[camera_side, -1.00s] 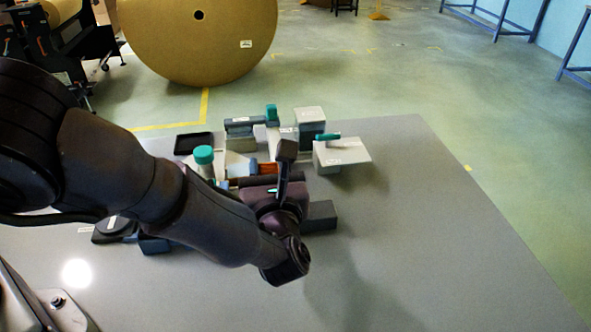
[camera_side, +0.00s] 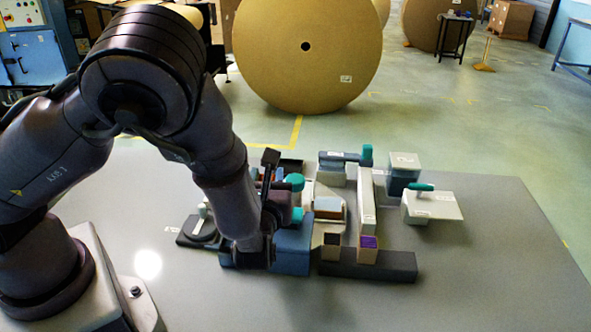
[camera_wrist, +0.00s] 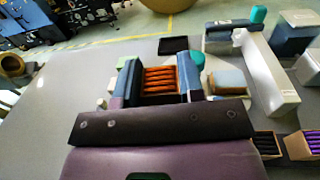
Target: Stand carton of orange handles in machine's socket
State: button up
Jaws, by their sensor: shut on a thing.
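The carton of orange handles (camera_wrist: 160,80) shows in the wrist view with its open top and rows of orange handles visible. My gripper (camera_wrist: 158,72) is shut on it, with a blue finger on each side. In the side view my arm hides most of the gripper and the carton. The machine (camera_side: 365,210), pale and blue-grey with teal knobs, stands to the right of my gripper. I cannot make out the socket, nor whether the carton touches anything below.
A carton of dark handles (camera_side: 330,246) and a carton of purple handles (camera_side: 368,248) stand at a long dark rail (camera_side: 385,267) at the front. A black tray (camera_wrist: 173,45) lies beyond the carton. The bench (camera_side: 500,290) is clear at right.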

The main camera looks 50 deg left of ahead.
jog(key=shift+m+t+h, duration=0.5)
jog(key=shift+t, duration=0.3)
jog(key=s+a+f, duration=0.1)
jog(key=s+f, duration=0.1)
jog(key=s+a+f, duration=0.1)
jog(key=s+f, duration=0.1)
jog(key=s+a+f, duration=0.1)
jog(key=s+f, duration=0.1)
jog(key=f, duration=0.1)
jog(key=shift+s, duration=0.35)
jog(key=shift+f, duration=1.25)
jog(key=shift+f, duration=0.75)
jog(key=o, duration=1)
